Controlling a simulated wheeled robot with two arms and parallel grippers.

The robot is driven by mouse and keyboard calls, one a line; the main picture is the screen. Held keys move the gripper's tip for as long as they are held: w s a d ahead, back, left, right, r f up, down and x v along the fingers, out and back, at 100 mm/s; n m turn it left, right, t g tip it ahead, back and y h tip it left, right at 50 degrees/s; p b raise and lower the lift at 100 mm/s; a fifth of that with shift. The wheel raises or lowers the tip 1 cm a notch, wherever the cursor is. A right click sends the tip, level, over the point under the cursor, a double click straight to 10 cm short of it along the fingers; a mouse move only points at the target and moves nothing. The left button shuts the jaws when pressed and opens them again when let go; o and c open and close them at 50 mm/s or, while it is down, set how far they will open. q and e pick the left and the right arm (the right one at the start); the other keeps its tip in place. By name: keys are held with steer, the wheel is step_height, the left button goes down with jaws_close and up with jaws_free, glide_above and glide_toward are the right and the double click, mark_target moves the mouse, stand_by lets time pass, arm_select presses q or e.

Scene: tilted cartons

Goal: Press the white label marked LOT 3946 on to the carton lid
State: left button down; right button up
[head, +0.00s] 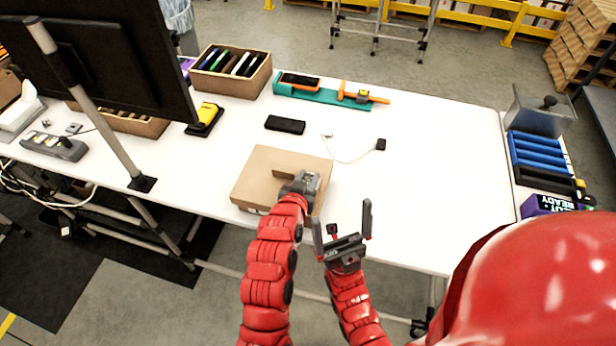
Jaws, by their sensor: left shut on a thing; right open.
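A flat brown carton (257,164) lies near the front edge of the white table, turned at an angle. My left gripper (303,184) is over the right part of the carton, close to its lid. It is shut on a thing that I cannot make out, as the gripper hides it. A dark brown patch shows on the lid beside the gripper; I cannot tell if it is shadow or an opening. I cannot see a white label or any LOT 3946 print. My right gripper (342,225) is open and empty, right of the carton and near the table's front edge.
A black phone-like block (285,125) and a white cable (345,157) lie behind the carton. A teal tray (322,92), a brown divided box (230,70) and a yellow-black device (204,119) stand farther back. A monitor (95,65) stands left. The table's right half is mostly clear.

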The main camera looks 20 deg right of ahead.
arm_select(q)
steer(key=shift+f, duration=0.1)
stand_by(0.3)
steer(key=c, duration=0.6)
jaws_free()
steer(key=shift+o, duration=0.2)
steer(key=shift+s+a, duration=0.1)
steer(key=b+v, duration=0.2)
steer(key=v, duration=0.6)
steer(key=shift+s+a+b, duration=0.2)
steer(key=shift+s+b, duration=0.1)
steer(key=shift+b, duration=0.05)
steer(key=p, duration=0.1)
steer(key=s+r+p, duration=0.1)
steer(key=p, duration=0.1)
steer(key=shift+a+r, duration=0.3)
steer(key=shift+r, duration=0.05)
steer(key=s+a+r+p, duration=0.3)
steer(key=s+r+p, duration=0.2)
steer(key=p, duration=0.9)
step_height(320, 180, up, 3)
steer(key=shift+s+a+f, duration=0.1)
steer(key=shift+s+a, duration=0.15)
steer(key=shift+a, duration=0.15)
